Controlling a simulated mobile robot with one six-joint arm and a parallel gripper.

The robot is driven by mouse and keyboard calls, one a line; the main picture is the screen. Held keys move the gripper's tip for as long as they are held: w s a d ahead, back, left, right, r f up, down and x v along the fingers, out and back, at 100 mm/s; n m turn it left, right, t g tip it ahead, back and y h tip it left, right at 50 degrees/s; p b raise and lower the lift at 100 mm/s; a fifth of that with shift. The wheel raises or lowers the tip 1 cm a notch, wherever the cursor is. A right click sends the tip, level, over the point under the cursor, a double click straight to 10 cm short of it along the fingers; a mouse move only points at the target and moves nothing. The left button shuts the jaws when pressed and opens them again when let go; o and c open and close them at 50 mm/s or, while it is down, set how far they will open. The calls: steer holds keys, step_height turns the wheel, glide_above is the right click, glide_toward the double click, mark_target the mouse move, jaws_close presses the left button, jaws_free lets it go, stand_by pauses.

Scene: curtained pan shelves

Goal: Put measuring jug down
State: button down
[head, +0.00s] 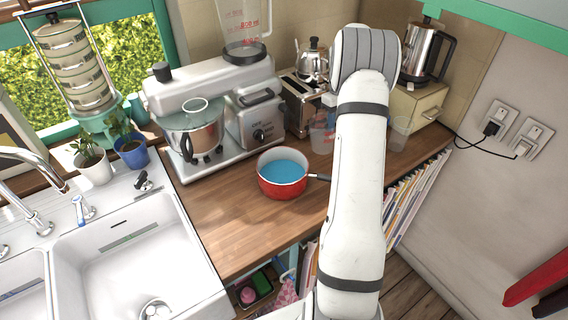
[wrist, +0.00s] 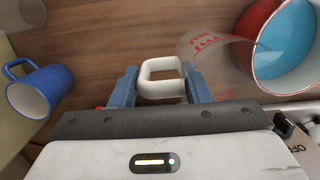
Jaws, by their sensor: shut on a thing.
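The measuring jug (head: 322,138) is clear with red markings. It is just left of my arm in the head view, over the wooden counter near the toaster. In the wrist view the jug (wrist: 218,56) has its white handle (wrist: 160,68) between the blue fingers of my gripper (wrist: 160,88). My gripper is shut on this handle. My arm hides most of the gripper in the head view. I cannot tell whether the jug's base touches the counter (head: 235,235).
A red pan (head: 282,188) with a blue inside stands left of the jug. A blue mug (wrist: 40,90) is at the wrist view's left. A toaster (head: 300,100), a mixer (head: 215,110) and a clear cup (head: 399,134) are nearby. The counter in front of the pan is bare.

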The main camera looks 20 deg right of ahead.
steer(key=shift+r, duration=0.5)
steer(key=shift+a, duration=0.1)
